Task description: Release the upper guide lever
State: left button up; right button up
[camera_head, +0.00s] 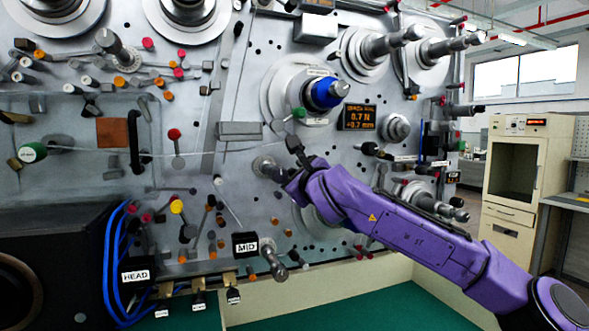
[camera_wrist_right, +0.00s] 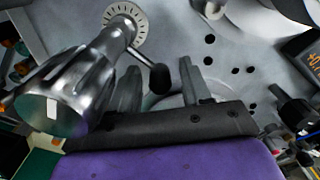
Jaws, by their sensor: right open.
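My right gripper (camera_head: 296,146) reaches in from the right to the machine's panel, just right of a metal spindle knob (camera_head: 264,166). In the right wrist view its two fingers (camera_wrist_right: 160,68) are apart. A short lever with a black knob (camera_wrist_right: 158,79) shows between them, and no grip on it is visible. The lever comes from beside a slotted dial (camera_wrist_right: 130,22), next to a large ribbed metal knob (camera_wrist_right: 60,92). I cannot tell for sure whether this is the upper guide lever. My left gripper is not in view.
A blue-collared spindle (camera_head: 328,92) and a small display (camera_head: 358,117) stand out above my right gripper. A green ball (camera_head: 299,113) sits close above it. A thin thread runs across the panel from a green knob (camera_head: 33,152). Several knobs and pegs crowd the left.

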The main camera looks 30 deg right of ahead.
jog(key=shift+d, duration=0.1)
jog(key=shift+w, duration=0.1)
grip_shut()
